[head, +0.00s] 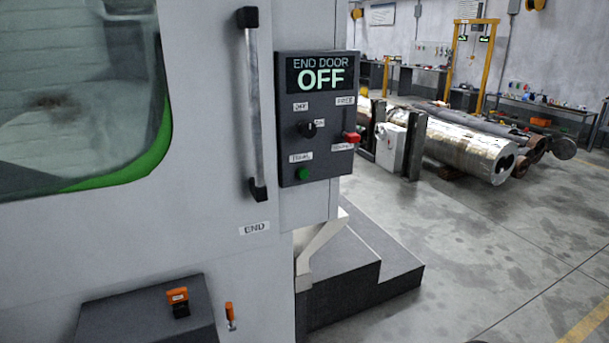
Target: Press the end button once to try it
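A dark control panel (314,110) is fixed to the light grey machine, right of the door handle. Its display (320,76) reads "END DOOR OFF". Below are a black rotary knob (308,129), a red lever-like control (351,137) with small labels, and a green button (303,174) at the lower left. The label above the green button is too small to read surely. A label (254,228) reading "END" is on the machine below the handle. Neither of my grippers is in view.
A long vertical handle (254,105) stands out left of the panel. A dark box (145,312) with an orange-topped control (178,301) juts out at lower left. Dark steps (365,275) lie below right. Large metal cylinders (470,145) lie farther back; the floor at right is clear.

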